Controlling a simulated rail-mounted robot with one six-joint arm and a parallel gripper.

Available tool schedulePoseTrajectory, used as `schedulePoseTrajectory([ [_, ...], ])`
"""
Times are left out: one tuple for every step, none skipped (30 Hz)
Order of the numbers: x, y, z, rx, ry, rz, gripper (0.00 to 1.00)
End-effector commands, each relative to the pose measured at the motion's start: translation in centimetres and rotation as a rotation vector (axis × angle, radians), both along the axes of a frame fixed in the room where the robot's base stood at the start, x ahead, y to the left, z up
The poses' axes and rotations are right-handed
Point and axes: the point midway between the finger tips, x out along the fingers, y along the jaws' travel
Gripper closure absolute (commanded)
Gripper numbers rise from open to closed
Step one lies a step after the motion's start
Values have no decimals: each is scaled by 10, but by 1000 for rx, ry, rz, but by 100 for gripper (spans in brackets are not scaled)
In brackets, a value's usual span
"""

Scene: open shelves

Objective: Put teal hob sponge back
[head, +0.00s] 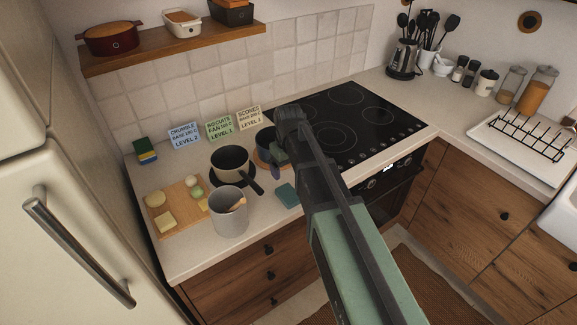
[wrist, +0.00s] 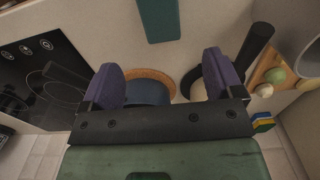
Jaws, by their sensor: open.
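The teal sponge (head: 287,195) lies flat on the counter near its front edge, to the right of the grey canister. In the wrist view the teal sponge (wrist: 158,20) shows at the top edge, partly cut off, beyond my fingertips and apart from them. My gripper (head: 277,166) is above the counter, close to the dark blue pot, and its end is partly hidden by my arm. In the wrist view my gripper (wrist: 163,75) is open, with two purple finger pads wide apart and nothing between them.
The dark blue pot (head: 264,137) stands on a cork mat beside the black hob (head: 345,118). A stack of coloured sponges (head: 145,151) sits by the wall.

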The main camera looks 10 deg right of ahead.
Motion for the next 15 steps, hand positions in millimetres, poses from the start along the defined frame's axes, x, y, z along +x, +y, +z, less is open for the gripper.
schedulePoseTrajectory([
  [-3,0,-1,0,0,-4,14],
  [-12,0,-2,0,0,-16,14],
  [-32,0,-2,0,1,-46,14],
  [-54,0,-2,0,1,-81,14],
  [-78,0,-2,0,2,-123,14],
  [-109,0,-2,0,2,-183,14],
  [-130,-1,-2,-1,2,-226,14],
  [-148,-1,-2,-1,3,-264,14],
  [-165,-1,-2,-1,3,-307,14],
  [-172,-1,-2,-1,3,-329,14],
  [-176,-1,-2,-1,3,-344,14],
  [-176,-1,-2,-1,3,-354,14],
  [-174,-1,-2,-1,3,-356,14],
  [-173,-1,-2,-1,3,-355,14],
  [-172,-1,-2,-1,3,-354,14],
])
